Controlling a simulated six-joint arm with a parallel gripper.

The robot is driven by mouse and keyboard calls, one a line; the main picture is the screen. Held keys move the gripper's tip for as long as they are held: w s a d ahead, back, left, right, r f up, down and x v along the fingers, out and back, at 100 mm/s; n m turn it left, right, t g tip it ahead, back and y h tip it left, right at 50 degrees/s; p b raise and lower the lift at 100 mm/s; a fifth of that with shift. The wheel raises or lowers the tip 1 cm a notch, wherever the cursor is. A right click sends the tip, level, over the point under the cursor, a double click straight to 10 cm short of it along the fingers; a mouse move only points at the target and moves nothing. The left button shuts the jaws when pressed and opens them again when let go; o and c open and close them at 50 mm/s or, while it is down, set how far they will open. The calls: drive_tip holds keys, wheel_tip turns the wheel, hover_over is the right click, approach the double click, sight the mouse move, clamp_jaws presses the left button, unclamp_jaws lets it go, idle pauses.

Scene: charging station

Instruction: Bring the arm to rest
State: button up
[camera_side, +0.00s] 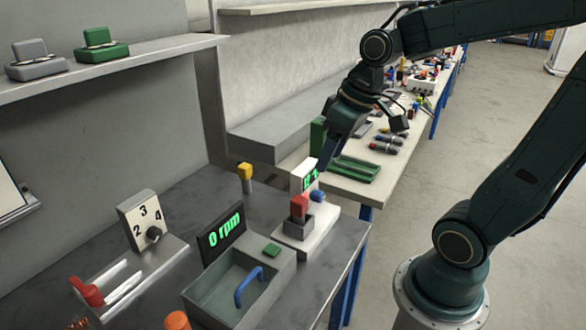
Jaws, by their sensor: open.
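My gripper (328,162) hangs from my dark green arm, which reaches in from the right. Its fingers point down and to the left, above the back of a small white device (322,222). The gap between the fingers is hard to make out, and I see nothing held. The device has a green-lit display (310,178), a red block (299,206) seated in a grey holder, and a blue knob (318,196). The gripper looks apart from the red block; whether it clears the display's top is unclear.
Left on the grey bench (200,200) stand a "0 rpm" display (221,231), a grey box with a blue handle (249,286), a numbered dial panel (144,221) and a red lever (87,291). A yellow-topped post (245,173) stands behind. Another cluttered bench (345,188) lies beyond.

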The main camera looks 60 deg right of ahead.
drive_tip(key=s+a+r+t, duration=0.2)
drive_tip(key=s+a, duration=0.1)
drive_tip(key=s, duration=0.5)
drive_tip(key=shift+a+r+h, duration=0.3)
drive_tip(key=shift+r+h, duration=0.05)
drive_tip(key=shift+h, duration=0.05)
drive_tip(key=shift+w, duration=0.15)
idle(3.4)
drive_tip(key=w+d+f+g, duration=0.1)
drive_tip(key=w+d+f, duration=0.4)
drive_tip(key=w+d, duration=0.4)
drive_tip(key=w+d+f+y, duration=0.1)
drive_tip(key=d+f+y, duration=0.1)
drive_tip(key=d+f, duration=0.5)
drive_tip(key=d, duration=0.4)
drive_tip(key=shift+w+d+f+m, duration=0.3)
drive_tip(key=shift+w+d+m, duration=0.05)
drive_tip(key=shift+d+m, duration=0.05)
drive_tip(key=shift+w+f, duration=0.1)
drive_tip(key=shift+f, duration=0.05)
drive_tip(key=shift+x, duration=6.7)
